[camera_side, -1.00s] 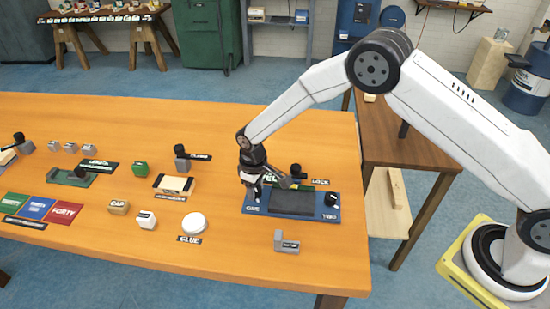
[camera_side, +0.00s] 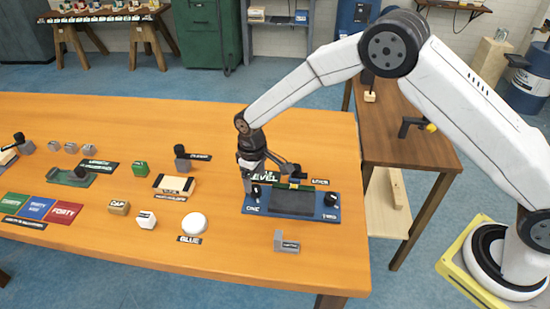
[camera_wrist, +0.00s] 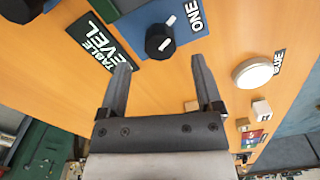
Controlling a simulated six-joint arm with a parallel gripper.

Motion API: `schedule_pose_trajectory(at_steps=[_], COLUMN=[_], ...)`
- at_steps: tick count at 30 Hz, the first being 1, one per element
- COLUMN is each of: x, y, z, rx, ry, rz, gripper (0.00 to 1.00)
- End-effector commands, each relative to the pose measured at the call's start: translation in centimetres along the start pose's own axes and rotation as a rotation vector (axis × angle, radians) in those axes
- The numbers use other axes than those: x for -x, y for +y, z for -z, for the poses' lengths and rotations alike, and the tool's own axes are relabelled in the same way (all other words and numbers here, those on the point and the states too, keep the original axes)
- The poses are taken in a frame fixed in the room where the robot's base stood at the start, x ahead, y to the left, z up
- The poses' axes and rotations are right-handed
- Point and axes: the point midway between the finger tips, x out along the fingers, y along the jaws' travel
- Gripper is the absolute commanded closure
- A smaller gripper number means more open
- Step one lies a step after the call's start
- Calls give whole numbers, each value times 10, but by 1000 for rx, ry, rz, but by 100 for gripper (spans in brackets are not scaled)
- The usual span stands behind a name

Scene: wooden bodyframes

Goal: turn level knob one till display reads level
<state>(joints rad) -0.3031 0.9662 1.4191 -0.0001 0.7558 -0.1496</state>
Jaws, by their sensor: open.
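Knob one (camera_wrist: 160,41) is black with a white mark, on the blue base (camera_wrist: 146,18) beside the ONE label (camera_wrist: 196,14). Knob one also shows in the side view (camera_side: 256,192), at the left end of the blue base. My gripper (camera_wrist: 160,62) is open and empty. In the wrist view the knob lies just beyond the gap between the fingertips, with no visible contact. In the side view my gripper (camera_side: 268,178) is above the base's left end. The TABLE LEVEL sign (camera_wrist: 103,46) is beside the base. I cannot make out a display reading.
A second black knob (camera_side: 331,199) sits at the base's right end, by the TWO label. A grey block (camera_side: 288,245) is in front. A white round button (camera_side: 194,223) and small blocks lie to the left. The table's right edge is close to the base.

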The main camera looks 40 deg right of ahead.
Motion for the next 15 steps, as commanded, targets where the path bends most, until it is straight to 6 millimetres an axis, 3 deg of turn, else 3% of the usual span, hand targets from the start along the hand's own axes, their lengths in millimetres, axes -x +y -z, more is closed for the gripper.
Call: schedule_pose_trajectory(at_steps=[6, 15], x=[25, 35], y=[0, 0], z=[0, -1], rx=[0, 0], ry=[-1, -2], rz=[0, 0], gripper=[16, 16])
